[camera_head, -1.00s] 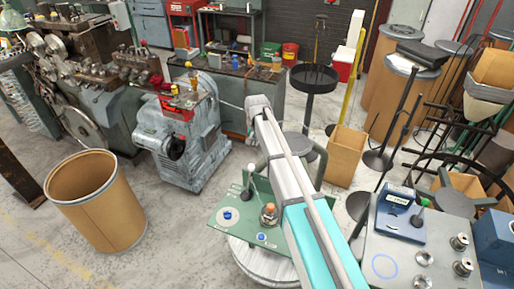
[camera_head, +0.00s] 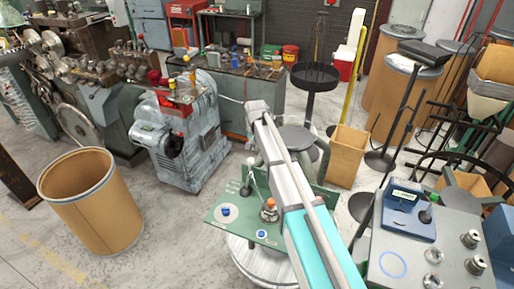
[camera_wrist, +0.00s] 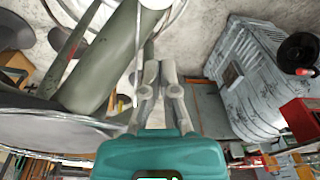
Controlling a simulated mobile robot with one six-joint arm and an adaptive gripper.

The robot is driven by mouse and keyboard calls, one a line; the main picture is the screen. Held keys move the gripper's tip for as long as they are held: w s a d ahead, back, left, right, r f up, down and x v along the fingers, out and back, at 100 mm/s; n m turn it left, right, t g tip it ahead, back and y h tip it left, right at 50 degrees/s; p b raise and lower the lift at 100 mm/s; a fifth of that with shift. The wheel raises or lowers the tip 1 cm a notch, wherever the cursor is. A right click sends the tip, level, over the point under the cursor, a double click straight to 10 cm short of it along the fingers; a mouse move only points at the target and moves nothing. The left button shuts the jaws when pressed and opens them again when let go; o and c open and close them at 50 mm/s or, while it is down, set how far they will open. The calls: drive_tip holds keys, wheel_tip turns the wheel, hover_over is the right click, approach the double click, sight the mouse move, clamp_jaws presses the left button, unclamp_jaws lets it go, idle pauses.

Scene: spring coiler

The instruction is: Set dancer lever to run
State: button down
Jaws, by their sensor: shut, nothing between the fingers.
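A green panel (camera_head: 232,229) stands in front of me in the head view, with blue buttons and an orange-topped knob (camera_head: 268,212). A small lever (camera_head: 246,186) with a dark base and a pale ball end rises at the panel's back left; I cannot read its marked position. My arm covers the panel's right part. My gripper (camera_wrist: 159,78) shows in the wrist view, fingers together and empty.
A cardboard drum (camera_head: 92,205) is at left. A grey machine (camera_head: 185,140) stands behind; it also shows in the wrist view (camera_wrist: 255,80). A thick olive post (camera_wrist: 105,65) is left of the fingers.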

sight(249, 172)
drive_tip(key=s, duration=0.1)
drive_tip(key=s+f, duration=0.1)
drive_tip(key=s+b, duration=0.1)
drive_tip(key=shift+a+f, duration=0.25)
drive_tip(key=shift+f, duration=0.05)
drive_tip(key=shift+s+a, duration=0.1)
drive_tip(key=shift+s, duration=0.2)
